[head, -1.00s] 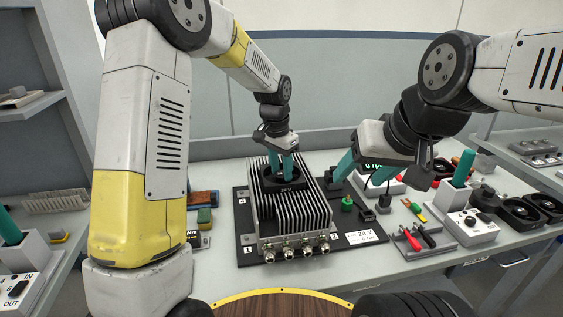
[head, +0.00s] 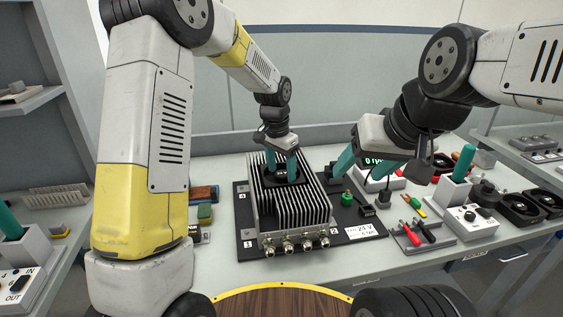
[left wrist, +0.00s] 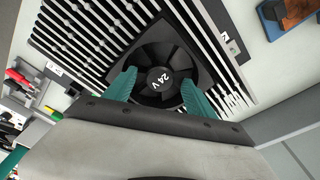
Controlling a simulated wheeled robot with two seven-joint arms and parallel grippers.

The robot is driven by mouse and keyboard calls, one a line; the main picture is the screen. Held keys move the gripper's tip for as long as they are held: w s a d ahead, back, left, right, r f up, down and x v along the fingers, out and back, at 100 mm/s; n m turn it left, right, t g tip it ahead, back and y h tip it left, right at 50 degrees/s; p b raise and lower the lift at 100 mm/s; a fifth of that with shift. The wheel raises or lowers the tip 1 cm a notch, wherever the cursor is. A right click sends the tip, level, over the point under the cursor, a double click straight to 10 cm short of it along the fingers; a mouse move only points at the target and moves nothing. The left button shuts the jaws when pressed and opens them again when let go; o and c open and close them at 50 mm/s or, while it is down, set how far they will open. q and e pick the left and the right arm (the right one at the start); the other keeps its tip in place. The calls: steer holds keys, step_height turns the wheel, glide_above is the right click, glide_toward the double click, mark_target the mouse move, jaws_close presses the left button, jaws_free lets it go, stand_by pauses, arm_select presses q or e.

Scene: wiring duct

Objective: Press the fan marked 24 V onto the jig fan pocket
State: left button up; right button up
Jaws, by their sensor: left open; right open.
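The black fan marked 24 V (left wrist: 165,72) lies label up among the fins of the finned metal housing (head: 318,207). It also shows in the head view (head: 281,177), partly hidden by my fingers. The housing stands on the black jig plate (head: 247,243). I cannot see the pocket under the fan. My left gripper (head: 281,168) is open above the fan; in the left wrist view its teal fingers (left wrist: 157,88) overlap the fan's two sides. My right gripper (head: 343,165) is open beside a small black block (head: 334,178) right of the housing.
More black fans (head: 516,208) lie at the far right. A tray with red and black tools (head: 425,237), a white control box (head: 472,222) and a green-knobbed part (head: 347,198) stand on the right.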

mark_target(279, 174)
arm_select(q)
steer(key=shift+s+a+r, duration=0.1)
steer(key=shift+r, duration=1.2)
steer(key=shift+s+a+r, duration=0.1)
steer(key=shift+a+r, duration=0.05)
steer(key=shift+r, duration=1.15)
steer(key=shift+s+a+r, duration=0.1)
steer(key=shift+r, duration=1.2)
